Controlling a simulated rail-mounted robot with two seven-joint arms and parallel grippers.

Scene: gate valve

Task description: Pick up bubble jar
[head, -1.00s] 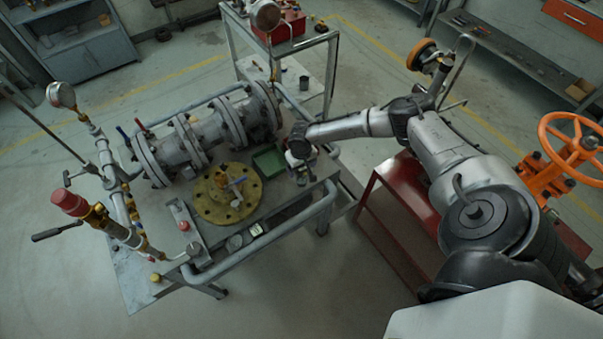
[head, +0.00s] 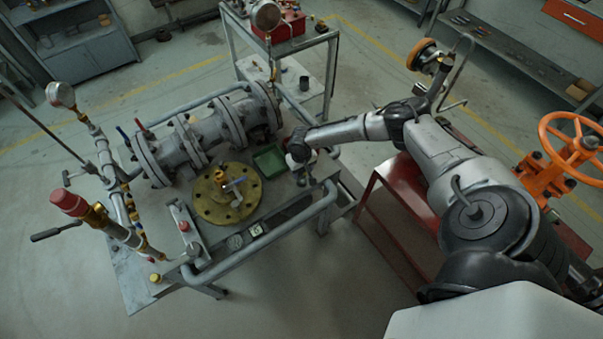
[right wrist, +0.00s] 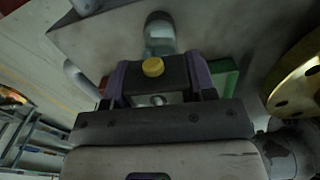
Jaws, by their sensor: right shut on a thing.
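In the right wrist view, a clear, pale jar (right wrist: 160,36) with a yellow cap (right wrist: 153,67) lies between the purple-sided fingers of my right gripper (right wrist: 158,82). The gripper is shut on the jar, with the cap toward the camera. In the head view my right gripper (head: 299,168) is at the right end of the grey workbench (head: 140,275), just right of a green tray (head: 268,161). The jar is mostly hidden there by my wrist. I cannot tell whether the jar touches the bench. My left gripper is not in view.
A large flanged pipe valve (head: 205,130) fills the back of the bench. A brass flange disc (head: 227,195) lies left of the green tray. A red cart (head: 390,205) stands under my right arm. A trolley (head: 290,50) stands behind.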

